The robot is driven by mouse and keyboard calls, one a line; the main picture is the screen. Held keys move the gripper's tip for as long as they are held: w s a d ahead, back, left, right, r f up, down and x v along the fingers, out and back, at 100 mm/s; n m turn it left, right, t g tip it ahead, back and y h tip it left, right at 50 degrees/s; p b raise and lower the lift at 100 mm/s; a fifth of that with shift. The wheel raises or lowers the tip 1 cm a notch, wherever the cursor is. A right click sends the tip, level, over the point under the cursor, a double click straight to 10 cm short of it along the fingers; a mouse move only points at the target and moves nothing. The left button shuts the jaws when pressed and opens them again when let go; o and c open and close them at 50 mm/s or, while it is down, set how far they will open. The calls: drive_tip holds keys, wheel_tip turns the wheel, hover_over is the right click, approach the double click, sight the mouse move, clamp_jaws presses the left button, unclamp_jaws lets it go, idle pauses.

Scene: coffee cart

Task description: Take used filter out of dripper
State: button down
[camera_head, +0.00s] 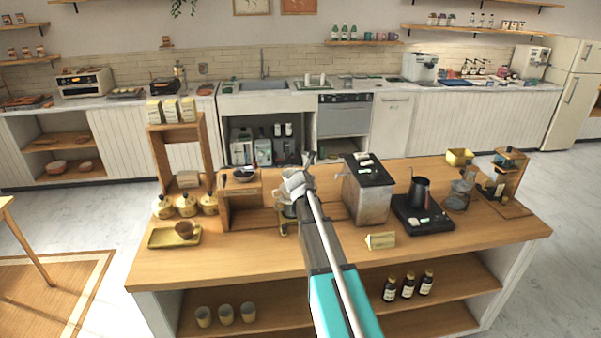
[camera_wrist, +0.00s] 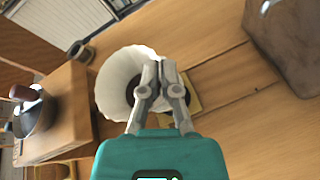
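The white dripper with its pale fluted filter (camera_wrist: 112,85) is left of my fingers in the wrist view, and dark matter shows inside it. Paper and dripper wall are hard to tell apart. In the head view the white dripper (camera_head: 291,186) is at the wooden stand, partly behind my arm. My gripper (camera_wrist: 160,66) has its fingers close together over the right rim of the white cone; it also shows in the head view (camera_head: 307,162). Whether paper is pinched between the fingertips is hidden.
A grey grinder-like box (camera_head: 371,190) stands just right of my gripper. A black scale (camera_head: 423,218) with a dark kettle (camera_head: 420,190) is further right. A small tray (camera_head: 160,238) with a brown bowl is at the left. The front of the wooden counter is mostly clear.

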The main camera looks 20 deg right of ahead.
drive_tip(key=d+r+p+v, duration=0.1)
drive_tip(key=p+v, duration=0.3)
drive_tip(key=v, duration=0.7)
drive_tip(key=shift+s+d+r, duration=0.15)
drive_tip(key=shift+s+d, duration=0.1)
drive_tip(key=shift+d, duration=0.15)
